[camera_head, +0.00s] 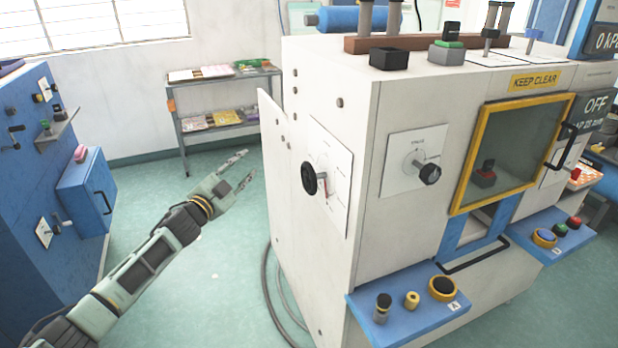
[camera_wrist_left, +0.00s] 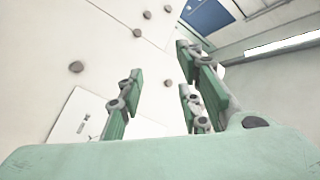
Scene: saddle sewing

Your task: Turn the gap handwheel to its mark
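A black-knobbed handwheel (camera_head: 309,179) sits on the left side face of the white machine, over a white dial plate (camera_head: 337,172) with a red mark. A second black knob (camera_head: 430,173) on a dial plate (camera_head: 405,165) is on the front face. The dial lettering is too small for me to tell which is the gap one. My left gripper (camera_head: 247,165) is open and empty, left of the side handwheel and apart from it. In the left wrist view, its spread fingers (camera_wrist_left: 160,68) face the white panel, with part of a dial plate (camera_wrist_left: 82,115) at lower left. My right gripper is out of view.
The white machine (camera_head: 345,85) has a yellow-framed window (camera_head: 515,150) and blue button shelves (camera_head: 405,322). A blue cabinet (camera_head: 45,190) stands at left and a grey shelf rack (camera_head: 225,108) at the back. Cables (camera_head: 268,300) lie by the machine. Green floor between is open.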

